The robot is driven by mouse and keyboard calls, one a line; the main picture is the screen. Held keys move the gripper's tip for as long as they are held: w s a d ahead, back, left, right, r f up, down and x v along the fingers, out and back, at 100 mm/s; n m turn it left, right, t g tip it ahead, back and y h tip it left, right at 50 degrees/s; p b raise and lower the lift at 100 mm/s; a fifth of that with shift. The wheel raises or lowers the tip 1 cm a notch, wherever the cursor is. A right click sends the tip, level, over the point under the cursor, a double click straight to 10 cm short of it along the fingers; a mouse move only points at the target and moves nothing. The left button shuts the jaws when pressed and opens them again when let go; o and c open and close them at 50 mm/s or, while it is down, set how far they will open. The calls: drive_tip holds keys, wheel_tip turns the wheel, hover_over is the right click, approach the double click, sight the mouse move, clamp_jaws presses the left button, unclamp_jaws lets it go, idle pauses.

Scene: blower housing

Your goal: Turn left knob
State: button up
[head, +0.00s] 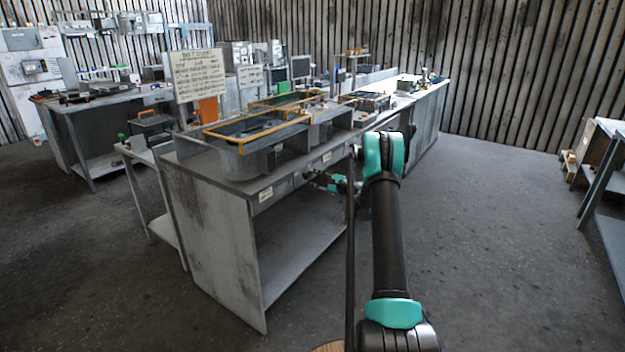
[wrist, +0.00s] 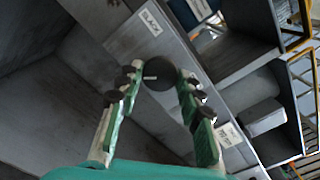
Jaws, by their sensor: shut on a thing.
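A dark round knob (wrist: 160,80) sits on the grey front edge of the workbench in the wrist view. My gripper (wrist: 160,71) has one finger on each side of it and is shut on it. In the head view my gripper (head: 312,178) is at the bench's front edge, partly hidden by my arm, and the knob is too small to make out there. I cannot tell from these views whether this is the left knob or how far it is turned.
The workbench (head: 210,215) carries grey housings with orange rims (head: 255,132). Label plates sit on its front edge, one (wrist: 151,20) near the knob and another (wrist: 230,132) farther along. The open lower shelf (head: 290,240) looks empty. The floor at right (head: 490,220) is clear.

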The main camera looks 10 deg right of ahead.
drive_tip(key=n, duration=1.1)
drive_tip(key=shift+f+n, duration=0.1)
drive_tip(key=shift+n, duration=2)
drive_tip(key=o, duration=1.2)
drive_tip(key=shift+c, duration=0.2)
drive_tip(key=v, duration=1.2)
drive_tip(key=shift+s, duration=0.1)
